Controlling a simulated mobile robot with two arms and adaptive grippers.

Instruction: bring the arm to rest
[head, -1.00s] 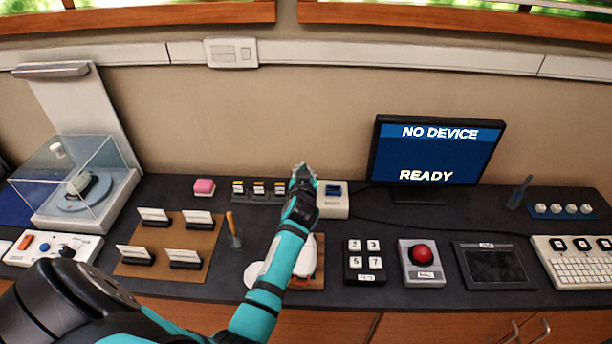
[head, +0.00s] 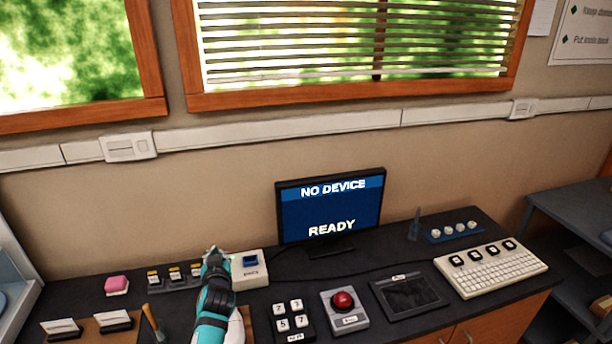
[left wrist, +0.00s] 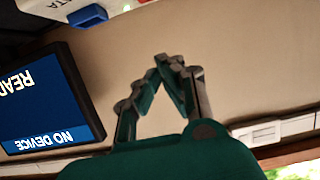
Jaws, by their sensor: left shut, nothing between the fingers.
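My left gripper (head: 212,256) is raised over the bench beside a white box with a blue port (head: 251,270). Its fingers meet at the tips in the left wrist view (left wrist: 168,62), with nothing between them. I cannot tell from the head view whether it touches the white box. The left arm, teal and black, comes in from the bottom of the head view. My right gripper is not in view.
A monitor (head: 331,212) reading "NO DEVICE" and "READY" stands at the back. A red button box (head: 346,320), number keys (head: 290,317), a dark tablet (head: 409,292) and a white keyboard (head: 490,270) lie to the right.

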